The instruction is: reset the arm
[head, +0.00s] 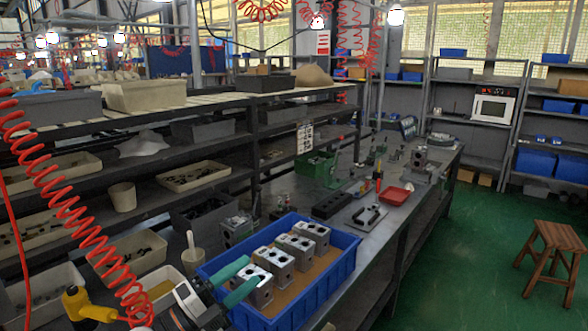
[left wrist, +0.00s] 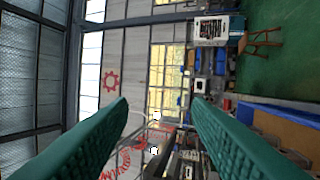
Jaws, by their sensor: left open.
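My left gripper (head: 236,280) comes in from the bottom of the head view, its two green fingers apart and nothing between them. It is over the left part of a blue crate (head: 345,262) that holds several metal valve blocks (head: 297,251). The fingers hide part of the nearest blocks. In the left wrist view the open fingers (left wrist: 160,105) frame the far shelves and windows, with no block between them. My right gripper shows in neither view.
A workbench (head: 345,180) runs away to the right with a red tray (head: 394,196) and a black fixture (head: 331,204) on it. Shelves with bins (head: 192,177) stand at the left. A wooden stool (head: 551,250) stands on the open green floor (head: 475,240).

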